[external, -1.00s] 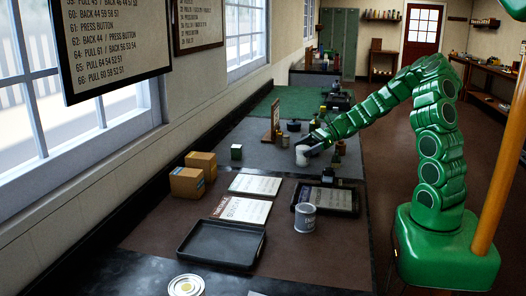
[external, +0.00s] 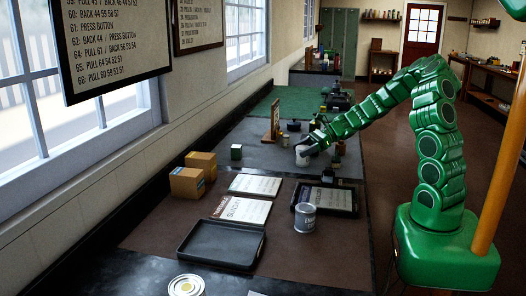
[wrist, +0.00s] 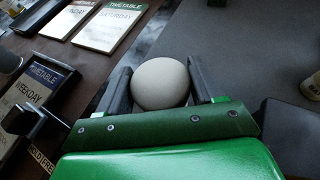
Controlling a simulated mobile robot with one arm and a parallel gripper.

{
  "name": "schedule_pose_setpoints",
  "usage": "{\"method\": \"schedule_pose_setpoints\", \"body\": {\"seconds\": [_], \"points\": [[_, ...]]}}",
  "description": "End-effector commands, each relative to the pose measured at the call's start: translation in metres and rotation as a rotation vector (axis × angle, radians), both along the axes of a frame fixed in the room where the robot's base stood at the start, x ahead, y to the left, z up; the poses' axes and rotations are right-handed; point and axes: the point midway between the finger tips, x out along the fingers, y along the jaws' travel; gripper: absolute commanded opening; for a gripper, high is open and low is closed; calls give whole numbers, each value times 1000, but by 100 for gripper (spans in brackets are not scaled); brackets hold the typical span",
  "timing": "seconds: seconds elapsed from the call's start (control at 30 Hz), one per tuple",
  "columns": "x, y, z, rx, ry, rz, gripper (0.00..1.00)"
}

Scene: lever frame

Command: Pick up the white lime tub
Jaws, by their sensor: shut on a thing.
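The white lime tub (external: 302,160) is at the end of my arm, over the grey section of the bench in the external view. In the wrist view it shows as a plain white rounded shape (wrist: 160,84) between two dark fingers. My gripper (wrist: 158,74) is shut on it, with one finger on each side. In the external view my gripper (external: 304,150) reaches it from the upper right. I cannot tell whether the tub's base touches the bench. No label shows on it.
A small dark green box (external: 236,152) stands left of the tub, and an upright brown board (external: 275,120) behind it. Small pots and bottles stand close by on the right. Nearer are timetable sheets (external: 240,209), a grey tin (external: 305,218) and a black tray (external: 222,244).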

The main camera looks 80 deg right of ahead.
Motion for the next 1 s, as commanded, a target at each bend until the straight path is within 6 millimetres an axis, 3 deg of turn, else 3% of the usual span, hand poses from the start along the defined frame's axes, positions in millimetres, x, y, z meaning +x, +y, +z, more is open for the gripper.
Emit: {"method": "schedule_pose_setpoints", "body": {"seconds": [0.27, 0.5, 1.0], "points": [[0, 0, 6, -1, -1, -1, 27], [-1, 1, 34, -2, -1, 1, 27], [-51, 24, 94, -1, 0, -2, 27]]}}
